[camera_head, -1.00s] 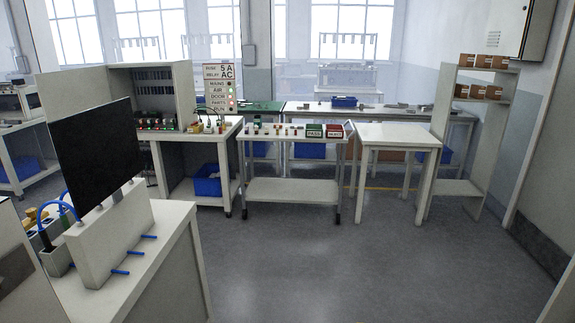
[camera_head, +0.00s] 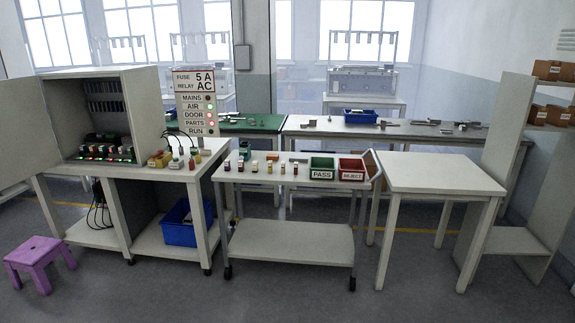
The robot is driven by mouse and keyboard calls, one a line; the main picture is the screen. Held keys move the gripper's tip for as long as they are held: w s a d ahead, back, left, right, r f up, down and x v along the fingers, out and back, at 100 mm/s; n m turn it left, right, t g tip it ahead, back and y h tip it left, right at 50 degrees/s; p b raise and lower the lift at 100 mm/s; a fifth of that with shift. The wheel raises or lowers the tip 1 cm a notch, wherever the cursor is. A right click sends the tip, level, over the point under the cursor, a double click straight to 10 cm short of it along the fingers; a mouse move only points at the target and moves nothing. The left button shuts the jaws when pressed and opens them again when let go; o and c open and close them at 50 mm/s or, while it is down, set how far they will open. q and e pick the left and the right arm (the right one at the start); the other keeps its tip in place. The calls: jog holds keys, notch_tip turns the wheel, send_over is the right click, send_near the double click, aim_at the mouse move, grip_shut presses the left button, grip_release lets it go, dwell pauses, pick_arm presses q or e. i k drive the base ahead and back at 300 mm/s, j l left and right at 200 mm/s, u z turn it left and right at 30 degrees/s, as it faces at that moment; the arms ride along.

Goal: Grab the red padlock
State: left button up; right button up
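I cannot make out a red padlock for certain. Several small coloured parts (camera_head: 269,167) stand in a row on the top of a wheeled cart (camera_head: 270,181), too small to identify. Small red and yellow items (camera_head: 160,158) and plugs with dark cables (camera_head: 192,163) sit on the workbench (camera_head: 140,172) to the left, in front of an open cabinet (camera_head: 110,85). Neither of my grippers is in view.
A green PASS bin (camera_head: 322,165) and a red REJECT bin (camera_head: 352,167) stand at the cart's right end. A bare white table (camera_head: 435,173) is to the right. A purple stool (camera_head: 38,259) stands at lower left. Floor (camera_head: 290,300) in front is clear.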

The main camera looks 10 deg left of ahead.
aim_at(192, 167)
jog(key=i+j+u, duration=0.1)
jog(key=i+u, duration=0.2)
jog(key=i, duration=0.3)
jog(key=i+l+u, duration=0.1)
jog(key=i+u, duration=0.25)
jog(key=i, duration=0.2)
jog(key=i+l+u, duration=0.3)
jog(key=i, duration=0.25)
jog(key=i+j, duration=0.15)
jog(key=i, duration=0.15)
jog(key=i+j, duration=0.15)
jog(key=i, duration=0.2)
jog(key=u, duration=0.05)
